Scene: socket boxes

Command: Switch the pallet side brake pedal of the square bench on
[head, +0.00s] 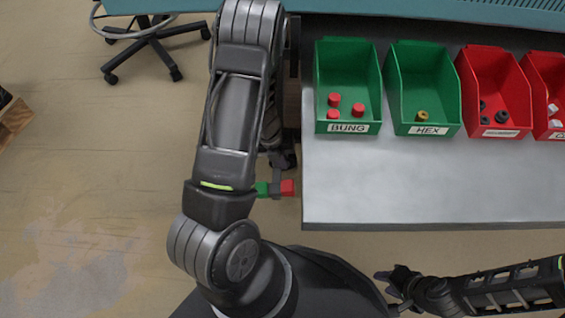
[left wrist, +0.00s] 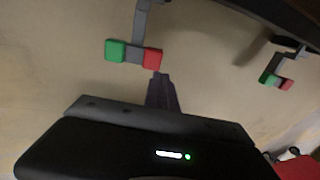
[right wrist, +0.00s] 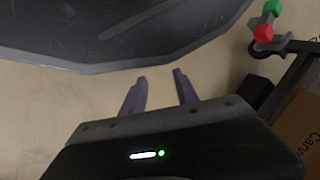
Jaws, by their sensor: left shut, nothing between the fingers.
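The square bench (head: 420,185) has a grey top. A brake pedal with a green pad (head: 262,189) and a red pad (head: 288,187) shows at its left edge, on the side toward the wooden pallet (head: 14,118). In the left wrist view a pedal with a green pad (left wrist: 115,50) and a red pad (left wrist: 152,58) hangs from a grey stem. My left gripper (left wrist: 160,78) is shut and empty, its tips just below the red pad; contact cannot be told. The arm hides it in the head view. My right gripper (right wrist: 158,76) is open and empty.
Green and red bins (head: 348,90) with small parts stand on the bench. Another pedal (left wrist: 276,80) shows at the right of the left wrist view. A pedal (right wrist: 266,25) and a cardboard box (right wrist: 300,135) show in the right wrist view.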

